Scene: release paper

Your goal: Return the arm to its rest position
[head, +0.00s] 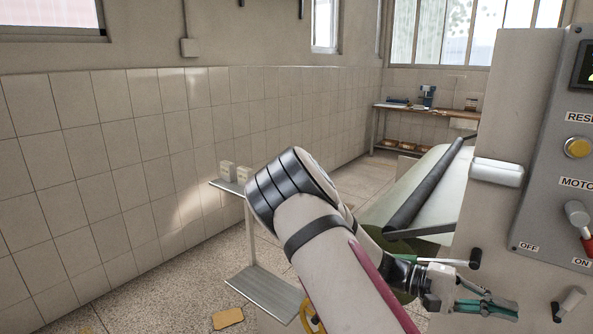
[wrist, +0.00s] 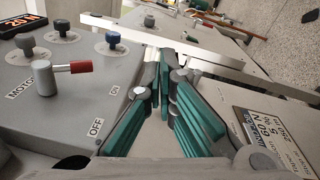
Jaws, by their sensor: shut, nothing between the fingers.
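My gripper (head: 489,307) is at the lower right of the head view, at the end of my white and black arm. Its green fingers also show in the wrist view (wrist: 165,85), shut with nothing between them. In the head view it is in front of the machine's pale side, below and left of the grey control panel (head: 548,215). In the wrist view the panel (wrist: 75,95) is to the left of the fingers. A red-tipped motor switch (wrist: 68,70) stands on it between OFF and ON.
A pale roller machine with a dark roller (head: 425,185) is behind my arm. A small shelf stand (head: 262,292) is left of it. A workbench (head: 425,108) is at the far wall. Open floor (head: 200,300) lies at lower left, with a yellow piece (head: 228,318) on it.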

